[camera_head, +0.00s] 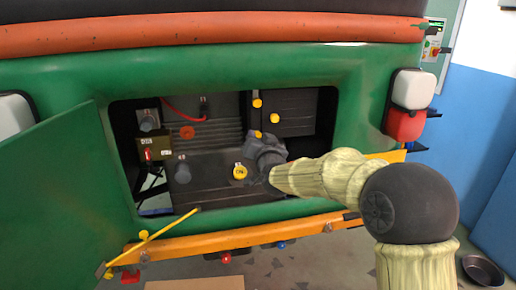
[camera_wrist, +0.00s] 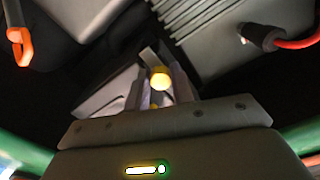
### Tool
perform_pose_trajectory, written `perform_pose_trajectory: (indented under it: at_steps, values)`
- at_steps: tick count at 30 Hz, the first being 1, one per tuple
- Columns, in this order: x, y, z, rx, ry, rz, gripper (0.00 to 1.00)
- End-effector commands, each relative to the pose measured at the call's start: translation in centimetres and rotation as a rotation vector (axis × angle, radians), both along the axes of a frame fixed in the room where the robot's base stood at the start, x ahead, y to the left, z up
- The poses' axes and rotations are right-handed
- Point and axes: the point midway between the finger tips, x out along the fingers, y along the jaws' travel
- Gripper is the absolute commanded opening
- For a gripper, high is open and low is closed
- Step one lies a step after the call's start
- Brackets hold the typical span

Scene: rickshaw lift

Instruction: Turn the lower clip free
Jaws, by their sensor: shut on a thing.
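The lower clip is a small yellow knob (camera_head: 258,134) at the lower left of the dark box (camera_head: 297,110) in the open rear bay. In the wrist view its round yellow end (camera_wrist: 160,77) shows between my fingers. My gripper (camera_head: 259,143) reaches in from the right and is shut on the clip; the wrist view shows the fingers (camera_wrist: 158,92) on both sides of it. The upper clip (camera_head: 257,103) sits above on the same box edge. The clip's shank is mostly hidden by the fingers.
The bay has a green frame (camera_head: 225,78) close around my arm. A yellow cap (camera_head: 240,172) stands left of my gripper. A red cable (camera_head: 185,113) runs at upper left. A green flap (camera_head: 70,200) hangs open at left. An orange bumper (camera_head: 240,237) crosses below.

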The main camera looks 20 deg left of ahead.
Motion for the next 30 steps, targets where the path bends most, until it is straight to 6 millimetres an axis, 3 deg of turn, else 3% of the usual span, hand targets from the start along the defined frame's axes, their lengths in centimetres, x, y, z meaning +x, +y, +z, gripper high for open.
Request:
perform_pose_trajectory:
  at_steps: [1,12,26,27,30]
  values:
    - [-0.03,-0.01,-0.94,0.027,0.029,0.001,0.02]
    - [-0.08,0.09,-0.58,0.158,0.11,0.002,0.0]
    - [-0.04,0.07,-0.35,0.171,0.115,0.001,0.0]
    - [-0.04,0.07,-0.32,0.171,0.115,0.001,0.31]
    - [-0.03,0.07,-0.25,0.172,0.112,0.001,0.45]
